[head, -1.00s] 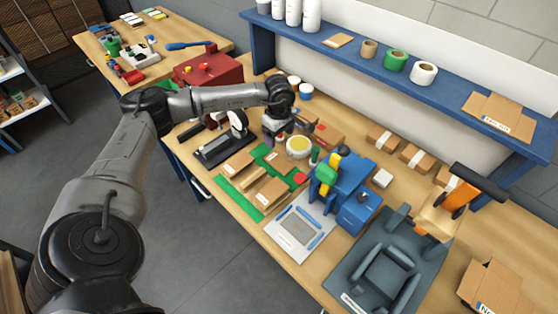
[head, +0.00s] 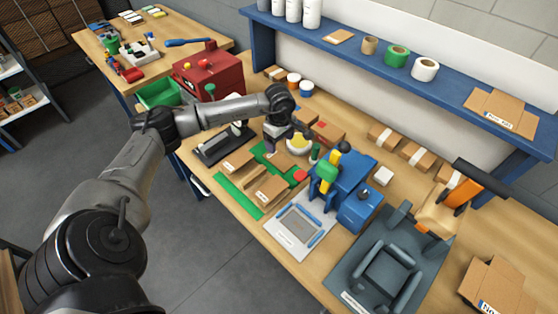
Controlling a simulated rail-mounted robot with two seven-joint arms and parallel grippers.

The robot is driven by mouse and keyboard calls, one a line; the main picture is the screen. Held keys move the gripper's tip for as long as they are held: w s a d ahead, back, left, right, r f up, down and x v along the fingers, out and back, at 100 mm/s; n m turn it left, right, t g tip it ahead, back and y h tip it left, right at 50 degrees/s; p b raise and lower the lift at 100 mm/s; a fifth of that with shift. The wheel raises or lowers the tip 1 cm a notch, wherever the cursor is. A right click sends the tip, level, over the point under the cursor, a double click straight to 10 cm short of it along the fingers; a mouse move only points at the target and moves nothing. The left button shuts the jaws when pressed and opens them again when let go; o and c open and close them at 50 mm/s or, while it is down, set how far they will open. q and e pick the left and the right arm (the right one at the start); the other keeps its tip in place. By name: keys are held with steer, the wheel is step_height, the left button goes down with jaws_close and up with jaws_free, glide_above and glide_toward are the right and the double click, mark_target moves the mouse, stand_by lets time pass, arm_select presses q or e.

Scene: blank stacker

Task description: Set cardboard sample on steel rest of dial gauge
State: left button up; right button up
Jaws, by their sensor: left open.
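Several flat cardboard pieces lie on and around a green mat (head: 231,190) on the bench, among them a left piece (head: 239,161), a front piece (head: 271,189) and a back piece (head: 281,160). My left gripper (head: 286,146) is open, just above the back piece; I cannot tell whether it touches it. A dark-based device with a pale round face, perhaps the dial gauge (head: 213,148), stands left of the mat, partly hidden by my left forearm. Its steel rest is too small to make out. My right gripper is not in view.
A blue machine (head: 345,180) with a green and yellow part stands right of the mat. A pale tray (head: 283,242) lies before it. A red machine (head: 209,72) and green bin (head: 160,93) are at the back left. A grey fixture (head: 380,270) fills the right front.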

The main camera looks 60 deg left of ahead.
mark_target(279, 159)
arm_select(q)
steer(key=shift+s+f, duration=0.15)
steer(key=shift+f, duration=3.95)
steer(key=shift+c, duration=0.2)
steer(key=c, duration=0.6)
